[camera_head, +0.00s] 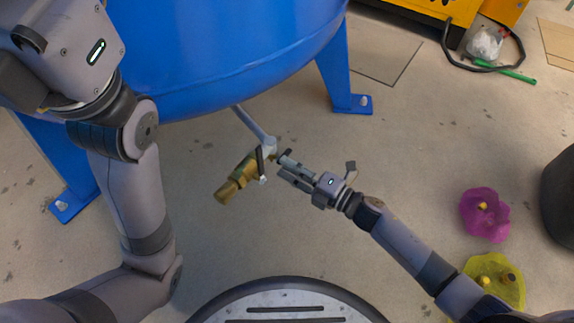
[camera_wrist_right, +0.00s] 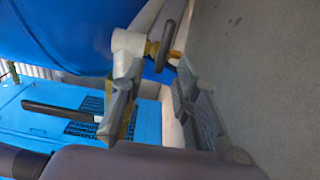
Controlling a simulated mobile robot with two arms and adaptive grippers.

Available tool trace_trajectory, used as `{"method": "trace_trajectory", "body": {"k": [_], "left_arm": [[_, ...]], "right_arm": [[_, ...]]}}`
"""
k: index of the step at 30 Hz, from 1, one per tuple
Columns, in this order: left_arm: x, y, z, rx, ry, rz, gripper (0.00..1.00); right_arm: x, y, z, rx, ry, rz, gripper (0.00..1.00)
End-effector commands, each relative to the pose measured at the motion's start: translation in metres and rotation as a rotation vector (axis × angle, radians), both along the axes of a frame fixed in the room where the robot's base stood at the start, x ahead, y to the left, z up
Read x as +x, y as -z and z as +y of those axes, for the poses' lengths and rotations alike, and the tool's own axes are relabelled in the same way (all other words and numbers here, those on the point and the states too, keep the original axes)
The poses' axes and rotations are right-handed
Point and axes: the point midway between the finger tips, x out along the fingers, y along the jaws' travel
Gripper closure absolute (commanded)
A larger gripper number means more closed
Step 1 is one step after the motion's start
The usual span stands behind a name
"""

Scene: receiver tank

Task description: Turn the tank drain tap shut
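The brass drain tap (camera_head: 237,178) hangs at the end of a grey pipe (camera_head: 250,125) under the blue tank (camera_head: 225,50). Its dark lever (camera_head: 261,164) sits beside the pale pipe fitting. My right gripper (camera_head: 283,164) is just right of the lever, pointing at it. In the right wrist view, my right gripper (camera_wrist_right: 155,98) has its two fingers apart with nothing between the pads. The dark lever (camera_wrist_right: 166,47) shows beyond the fingertips, near the pale fitting (camera_wrist_right: 130,42). I cannot tell whether a finger touches it. My left gripper is out of view; only my left arm shows.
Blue tank legs stand at the right (camera_head: 345,75) and left (camera_head: 70,190). A magenta piece (camera_head: 484,214) and a yellow piece (camera_head: 506,282) lie on the floor at right, near a dark round container (camera_head: 560,195). A yellow machine (camera_head: 440,10) stands behind. Floor around the tap is clear.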

Motion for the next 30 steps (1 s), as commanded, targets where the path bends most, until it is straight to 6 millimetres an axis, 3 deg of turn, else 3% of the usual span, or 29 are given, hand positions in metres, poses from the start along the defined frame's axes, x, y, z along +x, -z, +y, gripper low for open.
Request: {"method": "trace_trajectory", "body": {"k": [9,15,30], "left_arm": [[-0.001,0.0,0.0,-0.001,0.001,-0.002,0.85],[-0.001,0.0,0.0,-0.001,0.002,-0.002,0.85],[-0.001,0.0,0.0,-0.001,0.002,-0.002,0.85]], "right_arm": [[-0.04,0.001,-0.054,-0.002,-0.001,0.002,0.72],[-0.058,0.001,-0.079,-0.001,0.0,0.002,0.72],[-0.064,0.0,-0.088,-0.001,-0.001,-0.001,0.72]]}}
